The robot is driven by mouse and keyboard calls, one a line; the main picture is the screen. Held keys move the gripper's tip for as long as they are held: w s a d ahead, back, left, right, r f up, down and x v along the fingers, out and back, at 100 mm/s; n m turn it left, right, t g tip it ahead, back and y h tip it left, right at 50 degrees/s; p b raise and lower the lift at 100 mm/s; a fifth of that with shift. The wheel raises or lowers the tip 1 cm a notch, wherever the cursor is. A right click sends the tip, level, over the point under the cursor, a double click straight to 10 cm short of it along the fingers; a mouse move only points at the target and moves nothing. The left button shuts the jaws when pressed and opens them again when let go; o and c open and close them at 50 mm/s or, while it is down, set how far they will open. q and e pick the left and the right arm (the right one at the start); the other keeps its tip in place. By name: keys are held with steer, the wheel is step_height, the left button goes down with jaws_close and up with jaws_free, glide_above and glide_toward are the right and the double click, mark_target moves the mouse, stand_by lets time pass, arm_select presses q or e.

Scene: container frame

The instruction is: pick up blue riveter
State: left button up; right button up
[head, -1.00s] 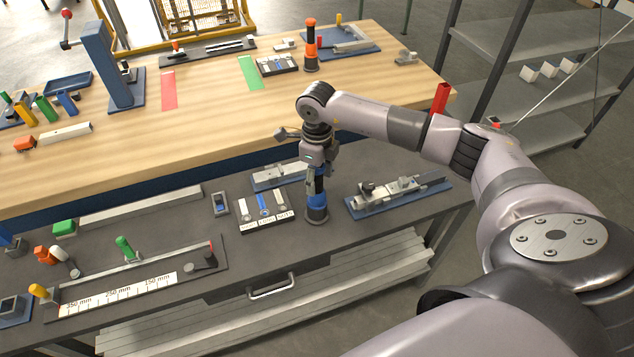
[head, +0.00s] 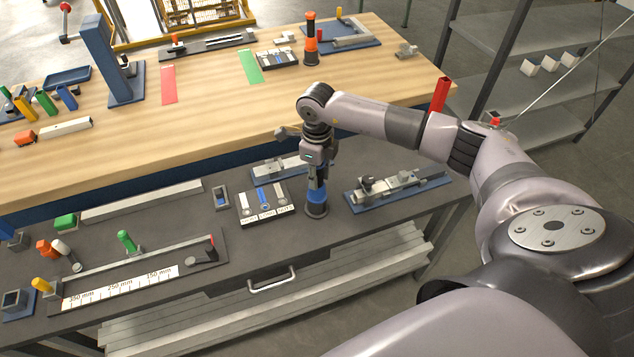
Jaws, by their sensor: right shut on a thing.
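The blue riveter (head: 316,197) stands upright on the dark grey bench (head: 340,228), with a blue band above its dark round base. My right gripper (head: 315,168) comes down from above and is shut on the riveter's upper part, which the fingers partly hide. The riveter's base appears to be at the bench surface; I cannot tell whether it is lifted. My left gripper is not in the head view. An orange and black riveter (head: 311,40) stands on the wooden table farther back.
A tray of labelled parts (head: 265,218) lies just left of the riveter. A blue-based fixture (head: 398,190) lies close to its right, and another fixture (head: 278,172) lies behind. A long rail with a scale (head: 130,285) is at the left.

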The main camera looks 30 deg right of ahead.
jaws_close()
steer(key=shift+w+r, duration=0.1)
steer(key=shift+r+b, duration=0.3)
steer(key=shift+r, duration=0.2)
step_height(320, 180, up, 19)
steer(key=b, duration=0.5)
